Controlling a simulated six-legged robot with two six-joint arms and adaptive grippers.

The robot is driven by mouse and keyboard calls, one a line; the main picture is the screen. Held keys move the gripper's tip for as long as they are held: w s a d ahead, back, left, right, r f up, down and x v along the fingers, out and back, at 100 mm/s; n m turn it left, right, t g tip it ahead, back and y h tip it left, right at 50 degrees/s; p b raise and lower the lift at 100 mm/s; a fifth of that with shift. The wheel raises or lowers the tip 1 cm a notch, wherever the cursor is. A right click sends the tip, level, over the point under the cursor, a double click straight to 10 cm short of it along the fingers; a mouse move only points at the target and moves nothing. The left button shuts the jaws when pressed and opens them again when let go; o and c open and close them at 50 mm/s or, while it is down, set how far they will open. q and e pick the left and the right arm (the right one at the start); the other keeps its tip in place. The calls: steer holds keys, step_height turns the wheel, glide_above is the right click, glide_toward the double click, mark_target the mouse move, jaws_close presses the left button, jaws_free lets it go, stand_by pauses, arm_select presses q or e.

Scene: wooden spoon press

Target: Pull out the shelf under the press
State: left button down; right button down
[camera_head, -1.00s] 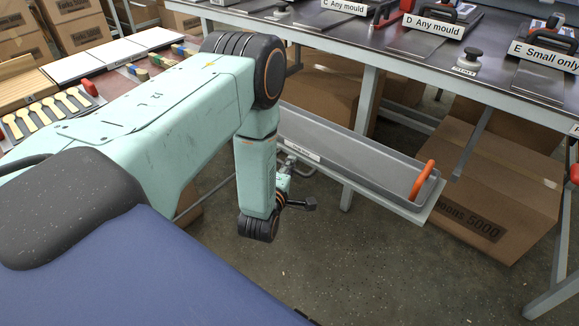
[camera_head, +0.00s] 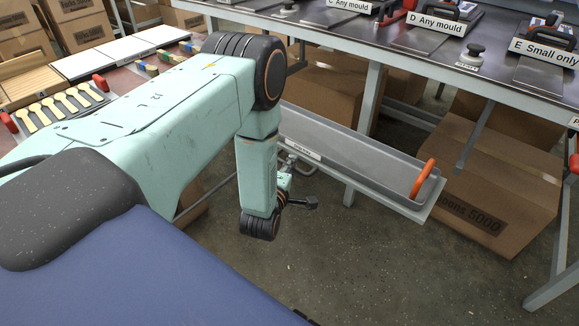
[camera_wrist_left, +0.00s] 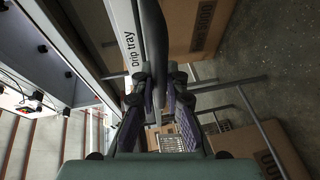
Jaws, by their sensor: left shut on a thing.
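The shelf is a long grey tray (camera_head: 350,160) on a pale frame under the bench, partly drawn out past the bench's front edge. An orange handle (camera_head: 422,178) stands at its right end. Its front label (camera_wrist_left: 133,45) reads "Drip tray" in the left wrist view. My left gripper (camera_head: 286,182) is at the tray's front, below the label, largely hidden by my arm. In the left wrist view the gripper (camera_wrist_left: 160,92) is shut on the shelf's handle, a dark bar in front of the tray. My right gripper is not in view.
The press bench (camera_head: 400,62) with labelled stations stands above the shelf. Cardboard boxes (camera_head: 490,190) sit beneath it, between grey legs. A table with wooden spoons (camera_head: 55,105) is at the left. The floor (camera_head: 390,270) in front of the shelf is clear.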

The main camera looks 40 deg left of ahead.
arm_select(q)
steer(key=c, duration=1.9)
jaws_free()
steer(key=shift+s+f, duration=0.25)
steer(key=shift+s, duration=0.05)
steer(key=o, duration=0.5)
steer(key=shift+r, duration=0.25)
steer(key=shift+o, duration=0.2)
steer(key=shift+w+f, duration=0.1)
steer(key=v, duration=1.2)
